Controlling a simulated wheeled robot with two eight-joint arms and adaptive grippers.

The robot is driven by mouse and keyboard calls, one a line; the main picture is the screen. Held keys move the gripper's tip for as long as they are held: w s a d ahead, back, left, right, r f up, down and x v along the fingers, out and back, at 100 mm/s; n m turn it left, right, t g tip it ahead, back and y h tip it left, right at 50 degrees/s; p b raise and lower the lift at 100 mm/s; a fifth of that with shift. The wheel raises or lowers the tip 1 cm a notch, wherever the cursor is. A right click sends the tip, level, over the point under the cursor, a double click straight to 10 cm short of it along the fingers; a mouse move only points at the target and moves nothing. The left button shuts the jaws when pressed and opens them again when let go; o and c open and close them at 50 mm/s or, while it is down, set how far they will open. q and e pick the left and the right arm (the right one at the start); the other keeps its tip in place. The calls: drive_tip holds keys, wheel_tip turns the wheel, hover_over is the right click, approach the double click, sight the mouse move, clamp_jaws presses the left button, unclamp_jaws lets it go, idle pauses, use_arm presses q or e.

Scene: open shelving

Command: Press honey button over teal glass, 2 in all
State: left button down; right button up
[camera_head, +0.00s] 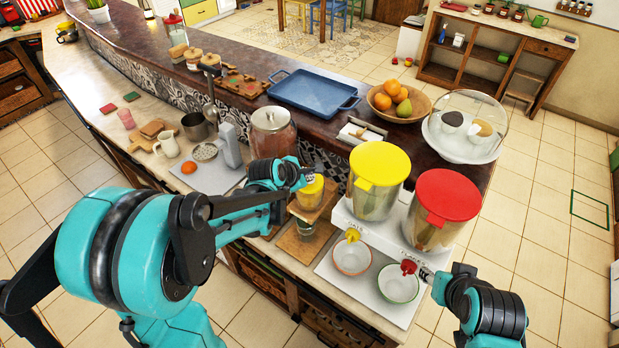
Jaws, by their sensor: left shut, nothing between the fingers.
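A small dispenser with amber contents (311,194), likely the honey one, stands in a wooden stand on the counter. A small dark greenish glass (305,231), likely the teal glass, stands below it, partly hidden; its contents cannot be made out. My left gripper (303,174) is shut and empty, its tip at the top of the amber dispenser. Whether it touches the button cannot be told, and the button itself is hidden. My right gripper (427,273) is at the right, beside the red spout of the red-lidded dispenser; its finger opening is unclear.
A yellow-lidded dispenser (379,180) and a red-lidded dispenser (442,210) stand on a white base, with two bowls (352,257) (398,284) below their spouts. A large glass jar (273,134) stands behind my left gripper. A blue tray (313,92) and fruit bowl lie on the raised ledge.

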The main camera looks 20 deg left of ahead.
use_arm(q)
drive_tip(key=shift+r, duration=0.1)
drive_tip(key=shift+r+p, duration=0.8)
drive_tip(key=shift+r, duration=0.2)
drive_tip(key=shift+r+p, duration=1.85)
drive_tip(key=shift+r, duration=0.65)
drive_tip(key=shift+f, duration=0.1)
drive_tip(key=s+f+m+g+y+b, duration=0.2)
drive_tip(key=s+f+m+b, duration=2)
drive_tip(key=s+m+b, duration=0.2)
drive_tip(key=shift+s+f+b, duration=0.3)
drive_tip(key=shift+s+b, duration=0.2)
drive_tip(key=shift+b, duration=0.45)
